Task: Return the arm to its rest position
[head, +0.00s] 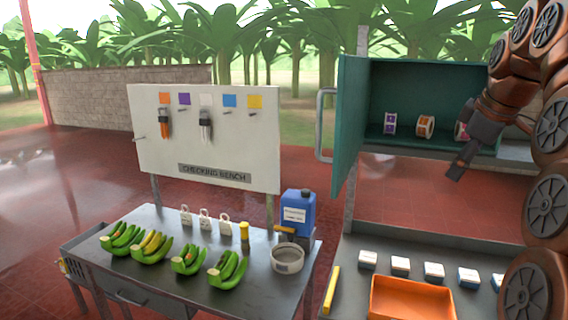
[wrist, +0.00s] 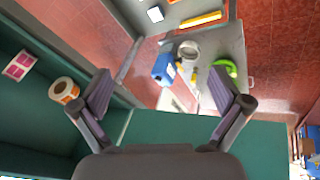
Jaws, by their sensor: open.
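My gripper (head: 461,162) is at the right of the head view, at the end of my raised brown arm, in front of the open teal cabinet (head: 349,130). In the wrist view my gripper (wrist: 163,95) has its two fingers spread wide with nothing between them. The wrist view looks past the cabinet's teal door (wrist: 200,130) toward the bench beyond. A roll with an orange label (wrist: 63,90) shows near the left finger, apart from it as far as I can see.
The grey checking bench (head: 190,285) holds several green banana bunches (head: 187,260), a blue jug (head: 298,214) and a grey bowl (head: 287,259). An orange tray (head: 412,300) and several small white boxes (head: 400,266) are on the right-hand table. The teal door stands open. Red floor (head: 400,205) shows between.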

